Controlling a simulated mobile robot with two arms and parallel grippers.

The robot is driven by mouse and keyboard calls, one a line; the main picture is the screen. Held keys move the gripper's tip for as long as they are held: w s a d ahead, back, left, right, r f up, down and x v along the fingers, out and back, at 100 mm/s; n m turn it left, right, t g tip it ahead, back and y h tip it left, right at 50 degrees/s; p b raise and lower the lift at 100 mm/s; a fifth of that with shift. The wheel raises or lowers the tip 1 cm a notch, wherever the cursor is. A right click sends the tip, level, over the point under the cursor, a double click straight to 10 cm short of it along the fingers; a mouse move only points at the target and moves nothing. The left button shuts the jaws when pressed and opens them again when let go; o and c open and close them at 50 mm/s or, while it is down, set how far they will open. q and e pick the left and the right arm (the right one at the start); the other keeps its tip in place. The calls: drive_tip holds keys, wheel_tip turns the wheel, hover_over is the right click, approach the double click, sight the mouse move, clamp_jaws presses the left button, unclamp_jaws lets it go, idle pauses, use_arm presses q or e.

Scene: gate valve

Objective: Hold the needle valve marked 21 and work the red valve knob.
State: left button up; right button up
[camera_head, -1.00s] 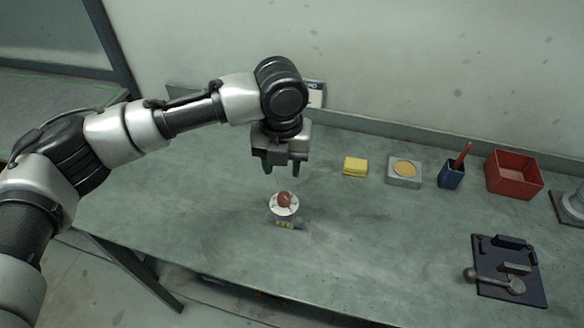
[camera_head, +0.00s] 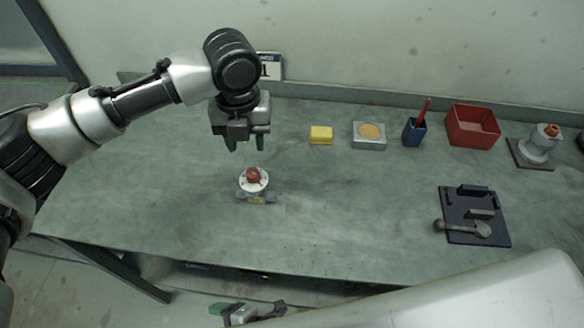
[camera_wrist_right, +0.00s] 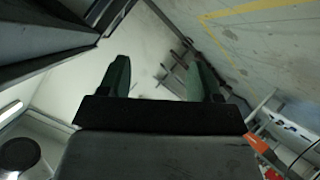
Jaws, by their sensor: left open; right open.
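A small valve with a red knob (camera_head: 253,174) on a white round top (camera_head: 245,187) stands upright on the bench. Its low grey base (camera_head: 270,197) carries a yellow mark too small to read. My left gripper (camera_head: 245,147) is open and empty, pointing down just above and behind the knob, apart from it. My right gripper (camera_head: 238,313) shows low in the head view, in front of the bench edge and away from the valve. In the right wrist view its fingers (camera_wrist_right: 162,78) are spread with nothing between them.
Along the back of the bench (camera_head: 340,215) stand a yellow block (camera_head: 321,135), a grey block with a tan disc (camera_head: 369,135), a blue pen cup (camera_head: 414,132), a red bin (camera_head: 472,126) and another valve-like fitting (camera_head: 537,147). The bench around the valve is clear.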

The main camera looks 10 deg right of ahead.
drive_tip(key=s+a+r+n+g+y, duration=0.1)
drive_tip(key=a+r+n+g+y, duration=0.2)
drive_tip(key=r+n, duration=0.75)
drive_tip(key=s+a+r+n+g+y, duration=0.1)
drive_tip(key=r+n+g+y, duration=0.45)
drive_tip(key=n, duration=0.85)
drive_tip(key=w+d+r+n+t, duration=0.3)
drive_tip(key=w+d+n, duration=0.2)
drive_tip(key=w+d, duration=0.45)
drive_tip(key=w+d+r+n+t, duration=0.2)
drive_tip(key=w+d+r+n, duration=0.15)
drive_tip(key=w+d, duration=0.6)
drive_tip(key=m+t+h, duration=0.2)
drive_tip(key=m+t, duration=0.2)
approach(259, 188)
drive_tip(key=w+a+f, duration=0.2)
drive_tip(key=w+f, duration=0.1)
drive_tip(key=shift+a+f, duration=0.2)
drive_tip(key=x, duration=0.7)
drive_tip(key=shift+a, duration=0.2)
